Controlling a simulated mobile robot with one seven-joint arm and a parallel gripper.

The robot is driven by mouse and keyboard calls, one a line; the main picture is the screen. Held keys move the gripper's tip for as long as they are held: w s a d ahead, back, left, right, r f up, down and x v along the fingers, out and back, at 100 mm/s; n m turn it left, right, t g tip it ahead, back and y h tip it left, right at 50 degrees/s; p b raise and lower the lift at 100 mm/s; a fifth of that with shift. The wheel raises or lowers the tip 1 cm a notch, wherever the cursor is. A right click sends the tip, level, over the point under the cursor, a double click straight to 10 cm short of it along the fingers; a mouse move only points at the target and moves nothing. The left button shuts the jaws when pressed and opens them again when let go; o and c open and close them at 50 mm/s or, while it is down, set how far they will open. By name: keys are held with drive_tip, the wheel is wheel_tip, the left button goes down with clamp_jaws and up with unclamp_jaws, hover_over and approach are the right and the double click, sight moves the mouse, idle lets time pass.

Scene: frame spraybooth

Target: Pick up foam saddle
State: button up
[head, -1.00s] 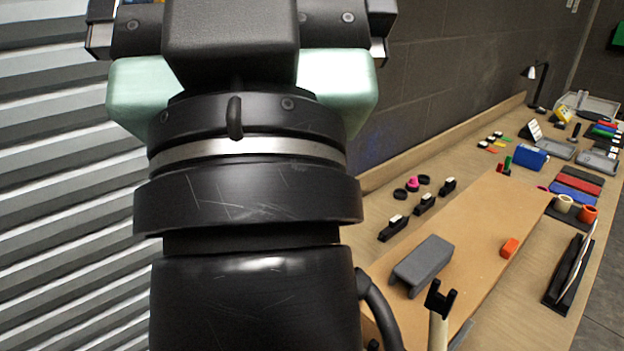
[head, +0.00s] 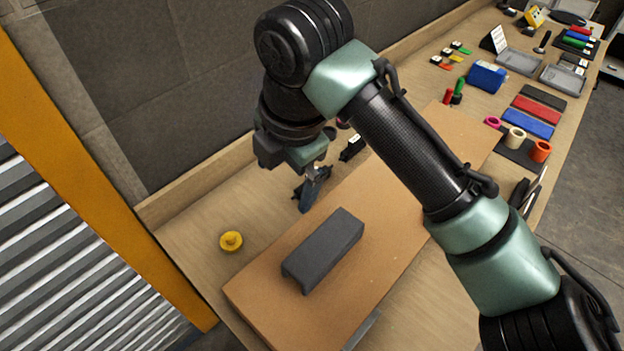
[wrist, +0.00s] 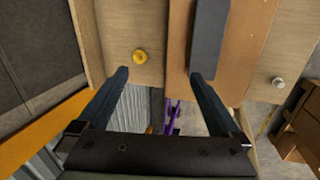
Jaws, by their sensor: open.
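The foam saddle is the dark grey channel-shaped block (head: 325,250) lying on the brown board (head: 255,297) in the head view. My gripper (head: 309,192) hangs beyond the saddle's far end, near the board's wall-side edge, apart from it and empty. In the wrist view the gripper (wrist: 159,75) has its two long dark fingers spread wide. The saddle (wrist: 209,42) shows past the right fingertip, running off the top edge. The right finger overlaps the saddle's near end in that picture.
A yellow knob-like piece (head: 231,241) sits on the bench left of the board. Small black pieces (head: 352,148) lie near my gripper. Red (head: 535,110) and blue mats, rings, trays and tools fill the far bench. A wall (head: 150,100) runs behind.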

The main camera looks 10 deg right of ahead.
drive_tip(key=s+d+f+g+h, duration=0.1)
drive_tip(key=s+d+f+g, duration=0.15)
drive_tip(key=d, duration=0.25)
drive_tip(key=n+p, duration=0.1)
hover_over(324, 243)
drive_tip(key=f, duration=0.6)
drive_tip(key=shift+d+f, duration=0.2)
drive_tip(key=shift+f, duration=0.05)
drive_tip(key=shift+a+f+p, duration=0.1)
drive_tip(key=shift+f+p, duration=0.65)
drive_tip(key=shift+f, duration=2.35)
drive_tip(key=shift+c, duration=0.3)
drive_tip(key=c, duration=1.2)
